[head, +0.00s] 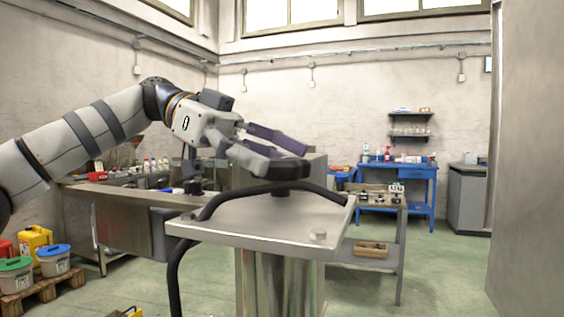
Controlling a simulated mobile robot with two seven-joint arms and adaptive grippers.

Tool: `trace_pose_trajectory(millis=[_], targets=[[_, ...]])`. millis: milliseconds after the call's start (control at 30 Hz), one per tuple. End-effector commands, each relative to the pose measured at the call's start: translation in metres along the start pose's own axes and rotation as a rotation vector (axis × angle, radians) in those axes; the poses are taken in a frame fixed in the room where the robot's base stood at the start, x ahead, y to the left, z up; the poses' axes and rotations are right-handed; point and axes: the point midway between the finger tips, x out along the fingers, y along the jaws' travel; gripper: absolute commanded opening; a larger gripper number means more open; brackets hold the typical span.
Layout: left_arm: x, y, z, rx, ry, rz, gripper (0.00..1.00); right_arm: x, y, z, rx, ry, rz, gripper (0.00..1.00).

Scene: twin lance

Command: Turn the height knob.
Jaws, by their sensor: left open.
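A dark round knob (284,171) stands on a short stem above a pale square metal plate (245,224). I take it for the height knob, though it carries no readable label. My left gripper (286,153) reaches in from the left, just above and at the near side of the knob. Its fingers are spread apart, and part of the knob's top is hidden by them. I cannot tell whether a finger touches the knob. My right gripper is out of view.
A black cable (175,270) arches over the plate and hangs down its left side. A shiny metal column (280,284) carries the plate. Behind stand a grey workbench (125,192) and a blue table (395,211). Green floor is free to the right.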

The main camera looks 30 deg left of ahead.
Motion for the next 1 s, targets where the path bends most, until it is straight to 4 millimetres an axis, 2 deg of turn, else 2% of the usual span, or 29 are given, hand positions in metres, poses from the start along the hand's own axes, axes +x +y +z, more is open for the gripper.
trace_pose_trajectory(millis=[133, 367, 567, 833, 1000], targets=[[0.009, 0.0, 0.0, 0.001, 0.0, 0.0, 0.79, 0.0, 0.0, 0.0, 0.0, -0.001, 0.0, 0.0], [0.01, 0.0, -0.001, 0.001, 0.001, -0.001, 0.76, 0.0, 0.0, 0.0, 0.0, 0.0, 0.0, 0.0], [0.01, 0.0, -0.001, 0.001, 0.001, 0.0, 0.31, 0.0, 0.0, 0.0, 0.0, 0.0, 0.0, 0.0], [0.009, 0.001, -0.002, -0.003, 0.001, -0.013, 0.3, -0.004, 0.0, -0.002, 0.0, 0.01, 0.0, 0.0], [0.007, 0.005, -0.005, -0.019, 0.001, -0.072, 0.3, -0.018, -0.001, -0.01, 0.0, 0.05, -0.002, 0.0]])
